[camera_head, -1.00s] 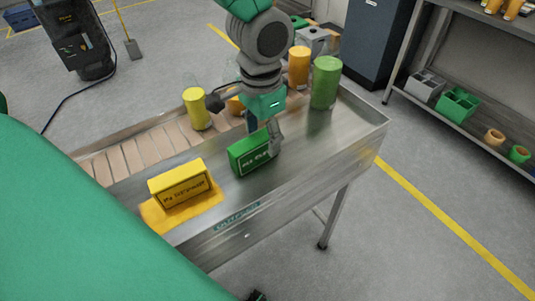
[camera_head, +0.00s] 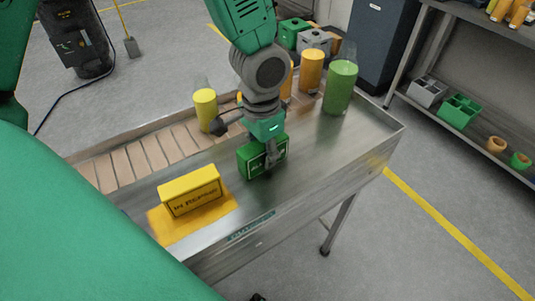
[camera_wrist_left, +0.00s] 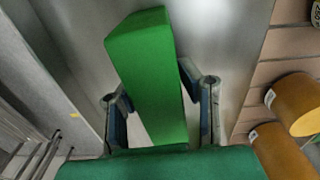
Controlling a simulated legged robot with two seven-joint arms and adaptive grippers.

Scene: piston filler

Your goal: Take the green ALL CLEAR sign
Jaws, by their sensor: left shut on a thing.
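The green ALL CLEAR sign (camera_head: 250,164) is a block with pale lettering, upright over the steel table; a dark patch shows under it, and I cannot tell whether it still touches the surface. My left gripper (camera_head: 268,160) comes down from above and is shut on the sign, with a finger across its lettered face. In the left wrist view, the sign (camera_wrist_left: 150,75) stands between the two fingers of my left gripper (camera_wrist_left: 160,112), one on each side. My right gripper is not in view.
A yellow sign (camera_head: 190,192) stands on an orange patch (camera_head: 165,228) at left. A yellow cylinder (camera_head: 206,110), an orange one (camera_head: 311,72) and a green one (camera_head: 340,88) stand behind. Bare steel (camera_head: 330,150) lies at right.

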